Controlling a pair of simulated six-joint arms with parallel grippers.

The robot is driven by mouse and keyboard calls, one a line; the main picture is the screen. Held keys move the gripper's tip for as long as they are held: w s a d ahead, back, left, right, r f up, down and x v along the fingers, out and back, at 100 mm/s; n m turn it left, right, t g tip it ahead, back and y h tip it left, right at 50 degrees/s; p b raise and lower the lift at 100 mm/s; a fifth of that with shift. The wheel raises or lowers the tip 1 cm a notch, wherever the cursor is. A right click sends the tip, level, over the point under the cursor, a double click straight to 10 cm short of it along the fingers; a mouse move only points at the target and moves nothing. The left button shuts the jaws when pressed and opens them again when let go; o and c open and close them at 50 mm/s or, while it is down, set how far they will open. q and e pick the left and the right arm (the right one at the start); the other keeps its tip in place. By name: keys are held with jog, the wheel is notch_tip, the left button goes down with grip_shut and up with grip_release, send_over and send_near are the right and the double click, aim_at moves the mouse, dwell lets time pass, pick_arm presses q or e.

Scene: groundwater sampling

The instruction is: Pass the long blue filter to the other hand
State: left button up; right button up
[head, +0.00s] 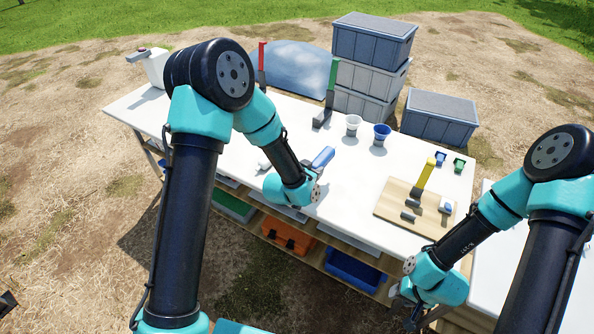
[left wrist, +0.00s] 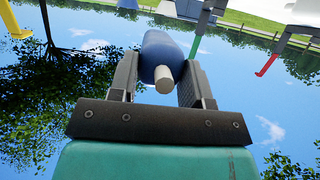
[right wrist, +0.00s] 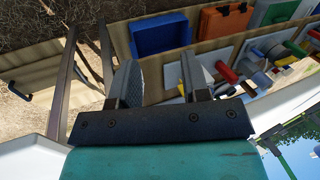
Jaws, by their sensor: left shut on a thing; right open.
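The long blue filter (head: 323,157) is held over the white table, left of the wooden board. It also shows in the left wrist view (left wrist: 158,52), with its white end stub toward the camera. My left gripper (head: 309,171) is shut on it, one finger on each side. My right gripper (head: 413,314) is low at the table's front right edge, partly hidden by its own wrist. In the right wrist view its fingers (right wrist: 160,78) are apart with nothing between them.
A wooden board (head: 390,207) holds a yellow upright piece (head: 425,176) and small dark parts. White (head: 353,124) and blue (head: 382,133) cups stand behind. Green (head: 331,80) and red (head: 262,62) uprights stand farther back. A blue bin (head: 354,270) and orange case (head: 287,236) sit below the tabletop.

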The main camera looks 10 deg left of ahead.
pick_arm(q)
jog(key=d+r+m+g+h, duration=0.2)
jog(key=d+r+m+h, duration=0.1)
jog(key=d, duration=0.5)
jog(key=shift+s+d+r+m+h, duration=0.3)
jog(key=shift+r+m+h, duration=0.15)
jog(key=shift+r, duration=0.25)
